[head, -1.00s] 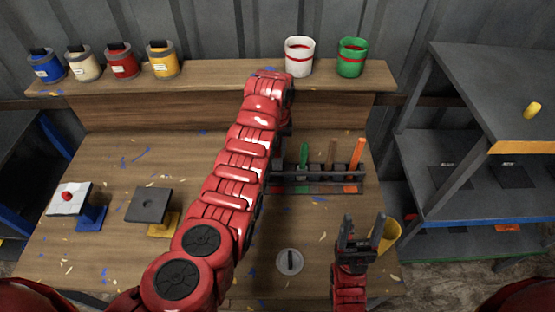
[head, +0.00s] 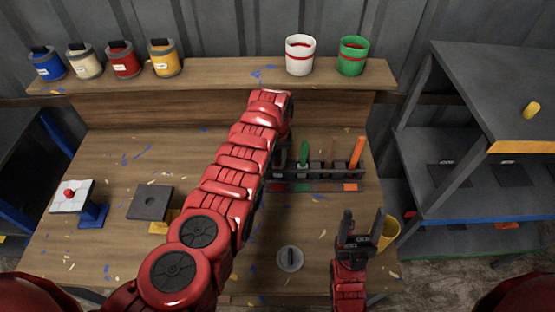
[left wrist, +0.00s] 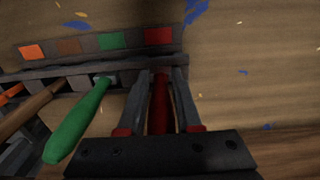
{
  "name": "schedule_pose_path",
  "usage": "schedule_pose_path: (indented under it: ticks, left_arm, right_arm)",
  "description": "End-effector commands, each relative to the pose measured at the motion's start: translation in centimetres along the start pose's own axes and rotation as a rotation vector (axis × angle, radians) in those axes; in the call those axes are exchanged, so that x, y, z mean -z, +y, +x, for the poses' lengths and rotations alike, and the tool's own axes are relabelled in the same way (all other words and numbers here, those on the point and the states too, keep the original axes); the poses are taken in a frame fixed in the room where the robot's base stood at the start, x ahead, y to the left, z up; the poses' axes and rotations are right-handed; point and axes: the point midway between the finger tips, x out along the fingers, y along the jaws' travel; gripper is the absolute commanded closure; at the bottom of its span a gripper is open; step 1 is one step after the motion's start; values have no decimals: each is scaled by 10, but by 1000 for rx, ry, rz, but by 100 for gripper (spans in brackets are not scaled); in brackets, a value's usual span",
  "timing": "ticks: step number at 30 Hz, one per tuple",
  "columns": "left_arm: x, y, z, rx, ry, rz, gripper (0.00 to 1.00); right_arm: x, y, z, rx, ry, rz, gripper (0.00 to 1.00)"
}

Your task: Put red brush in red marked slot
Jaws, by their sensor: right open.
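The red brush (left wrist: 159,108) shows in the left wrist view as a red handle between the fingers of my left gripper (left wrist: 161,76), which looks shut on it. The handle lines up with the red mark (left wrist: 158,35) on the rack; the fingers hide its lower end, so I cannot tell how deep it sits in the slot. In the head view my arm hides most of the left gripper and the brush. The rack (head: 318,187) has its red-marked end at the left. My right gripper (head: 361,214) is open and empty over the table's front right.
A green brush (head: 304,153) and an orange brush (head: 357,153) stand in the rack, with a brown one (left wrist: 32,108) between them. A yellow cup (head: 388,232) is beside my right gripper. White (head: 300,56) and green (head: 352,57) buckets stand on the shelf.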

Motion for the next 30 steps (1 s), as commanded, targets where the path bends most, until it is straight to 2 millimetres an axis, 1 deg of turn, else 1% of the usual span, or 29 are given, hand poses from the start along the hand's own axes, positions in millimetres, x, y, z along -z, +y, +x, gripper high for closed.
schedule_pose_path:
  ticks: [1,3,4,12,15,16,19,25,27,30]
  left_arm:
    - [0,0,-1,0,0,0,56]
    - [0,0,-1,0,0,0,44]
    - [0,0,-1,0,0,0,41]
    - [0,0,-2,0,0,0,41]
    - [0,0,-7,0,1,1,41]
    - [1,0,-6,-1,2,0,41]
    - [2,0,-13,-1,2,0,41]
    - [2,0,-35,-1,8,1,41]
    - [3,1,-50,-3,10,0,41]
    - [3,1,-74,-3,10,0,41]
  right_arm:
    - [0,0,0,0,0,0,37]
    - [0,0,1,0,0,0,37]
    - [0,0,1,0,0,0,37]
    - [0,0,1,0,0,0,37]
    - [1,0,6,0,0,0,37]
    - [1,0,4,0,0,0,37]
    - [0,0,1,0,0,0,37]
    - [0,0,-3,0,0,0,37]
    - [-2,-1,-12,0,0,0,37]
    - [-3,-1,-20,0,0,0,37]
